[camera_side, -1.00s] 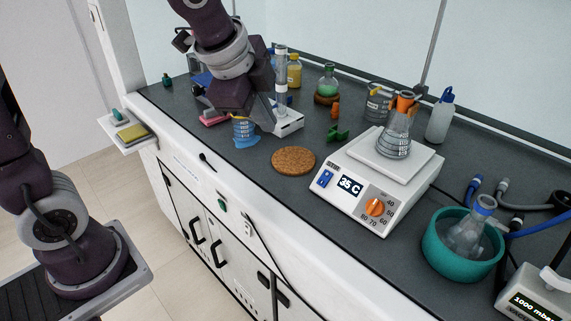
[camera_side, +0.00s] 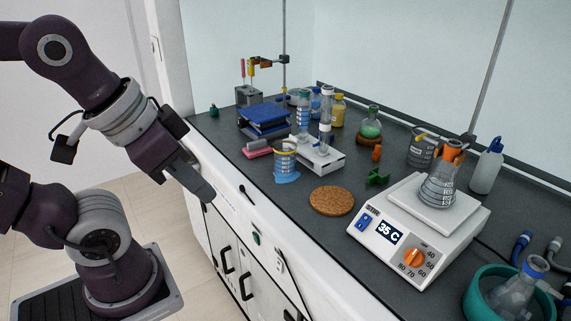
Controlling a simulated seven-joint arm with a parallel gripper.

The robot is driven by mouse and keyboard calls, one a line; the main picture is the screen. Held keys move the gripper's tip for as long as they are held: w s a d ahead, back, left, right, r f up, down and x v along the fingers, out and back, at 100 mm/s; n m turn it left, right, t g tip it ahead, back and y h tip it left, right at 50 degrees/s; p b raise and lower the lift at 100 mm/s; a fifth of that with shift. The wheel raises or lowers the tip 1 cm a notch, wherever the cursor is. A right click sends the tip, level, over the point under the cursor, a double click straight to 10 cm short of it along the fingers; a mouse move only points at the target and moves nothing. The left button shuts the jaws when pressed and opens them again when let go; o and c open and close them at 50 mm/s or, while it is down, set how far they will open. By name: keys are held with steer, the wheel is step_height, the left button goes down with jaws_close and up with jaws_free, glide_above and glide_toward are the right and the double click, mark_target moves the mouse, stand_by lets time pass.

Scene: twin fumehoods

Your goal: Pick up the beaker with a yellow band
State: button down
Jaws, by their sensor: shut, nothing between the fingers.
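A clear beaker with a yellow band near its rim and blue markings (camera_side: 285,158) stands upright on the dark bench, on a small blue patch (camera_side: 287,178). It is left of the round cork mat (camera_side: 332,201). My gripper (camera_side: 207,194) is shut and empty. In the picture it is left of and lower than the beaker, at the bench's white front edge, and clear of the beaker. Its fingers point down and to the right.
A white stand with a clear tube (camera_side: 318,155) is close right of the beaker. A pink block (camera_side: 258,148) and blue rack (camera_side: 264,119) are left of it. A hotplate (camera_side: 418,232) bears a flask (camera_side: 439,184). Another beaker (camera_side: 421,150) stands behind.

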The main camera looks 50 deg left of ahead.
stand_by(0.3)
steer(key=shift+c, duration=1.2)
jaws_free()
